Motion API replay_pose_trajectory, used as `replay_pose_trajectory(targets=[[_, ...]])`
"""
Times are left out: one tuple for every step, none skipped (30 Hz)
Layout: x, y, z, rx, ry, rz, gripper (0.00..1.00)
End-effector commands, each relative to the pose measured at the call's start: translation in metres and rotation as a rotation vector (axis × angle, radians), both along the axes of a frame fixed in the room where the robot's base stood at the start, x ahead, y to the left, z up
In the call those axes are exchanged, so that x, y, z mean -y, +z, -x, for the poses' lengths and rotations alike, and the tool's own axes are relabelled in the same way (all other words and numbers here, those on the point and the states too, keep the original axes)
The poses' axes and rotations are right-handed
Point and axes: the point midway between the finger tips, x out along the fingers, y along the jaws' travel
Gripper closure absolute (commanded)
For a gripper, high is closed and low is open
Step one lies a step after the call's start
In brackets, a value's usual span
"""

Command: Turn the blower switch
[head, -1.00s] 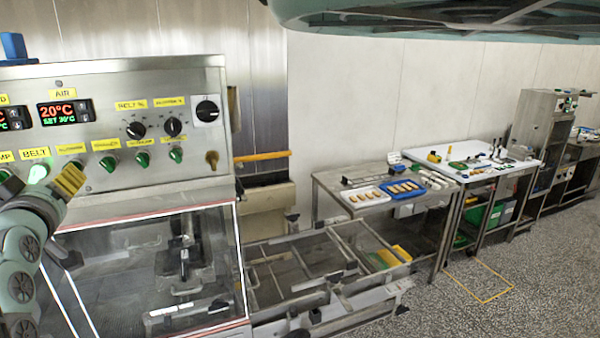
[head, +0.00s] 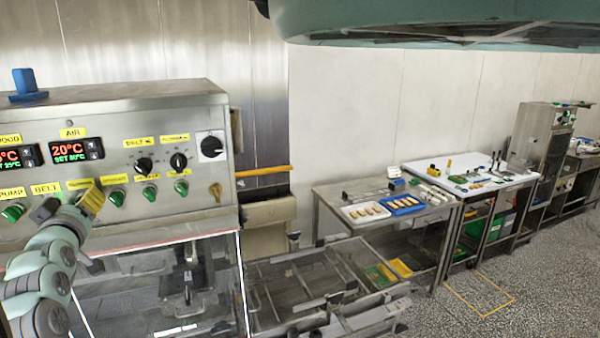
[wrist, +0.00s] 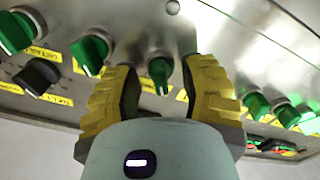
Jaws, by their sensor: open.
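The steel control panel (head: 200,120) carries a row of green switches with yellow labels. I cannot read which label says blower. My gripper (head: 92,200) is close in front of that row at the panel's left part, hiding a switch behind it. In the wrist view my gripper (wrist: 165,88) is open, its two yellow stepped fingers on either side of one green switch (wrist: 160,70). The fingers look apart from the switch; contact cannot be told. Another green switch (wrist: 90,52) is to the left of the fingers, and another (wrist: 255,103) to the right.
Black dials (head: 144,165), a larger black rotary switch (head: 212,146) and a brass key-like part (head: 215,191) are on the panel's right. Temperature displays (head: 75,150) are above the switches. A clear-walled enclosure (head: 160,290) lies below. Work tables (head: 330,200) stand farther right.

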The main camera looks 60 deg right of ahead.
Motion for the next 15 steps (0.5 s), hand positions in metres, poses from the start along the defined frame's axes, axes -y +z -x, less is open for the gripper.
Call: replay_pose_trajectory(targets=[[0.0019,0.0002,0.0005,0.000,-0.004,0.000,0.59],[0.0019,0.0000,0.0004,0.000,-0.004,0.000,0.59],[0.0019,-0.0001,0.0004,0.000,-0.004,0.000,0.59],[0.0019,-0.0001,0.0004,0.000,-0.004,0.000,0.59],[0.0018,-0.0002,0.0005,0.000,-0.004,0.000,0.59],[0.0017,-0.0002,0.0004,0.000,-0.004,0.000,0.59],[0.0016,-0.0002,0.0003,0.000,-0.004,0.000,0.59],[0.0015,-0.0002,0.0003,-0.001,-0.003,0.000,0.55],[0.0014,-0.0003,0.0003,-0.001,-0.003,0.000,0.59],[0.0013,-0.0002,0.0003,-0.001,-0.003,0.000,0.63],[0.0013,-0.0002,0.0002,-0.001,-0.003,0.000,0.66],[0.0011,-0.0002,0.0002,-0.001,-0.003,0.000,0.70],[0.0011,-0.0003,0.0001,-0.001,-0.002,-0.001,0.73],[0.0009,-0.0002,0.0001,-0.001,-0.002,-0.001,0.76],[0.0008,-0.0002,0.0001,0.000,-0.001,0.000,0.80]])
